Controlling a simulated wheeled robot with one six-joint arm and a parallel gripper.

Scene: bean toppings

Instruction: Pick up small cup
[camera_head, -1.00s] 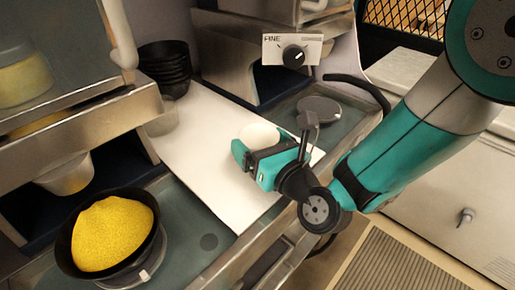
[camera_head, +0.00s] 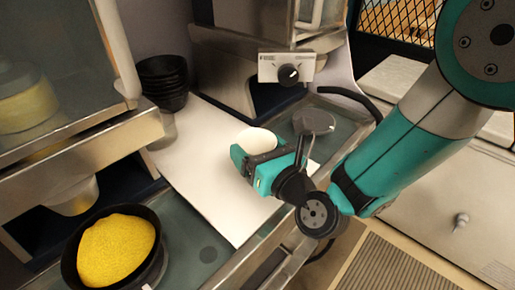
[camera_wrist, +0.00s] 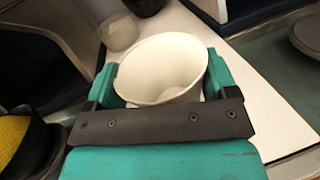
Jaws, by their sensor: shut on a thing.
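The small white cup (camera_head: 257,140) is between the teal fingers of my gripper (camera_head: 254,158), over the white board. In the wrist view the cup (camera_wrist: 163,68) stands with its open rim facing the camera and looks empty inside. The fingers of my gripper (camera_wrist: 160,88) lie along its left and right sides and are shut on it. The lower part of the cup is hidden behind the gripper body. I cannot tell whether its base touches the board.
The white board (camera_head: 205,190) is clear in front of the gripper. A black bowl of yellow grains (camera_head: 115,252) stands at the lower left. Stacked black bowls (camera_head: 162,82) and a clear cup (camera_head: 162,132) are at the back. A machine with a knob (camera_head: 288,73) stands behind.

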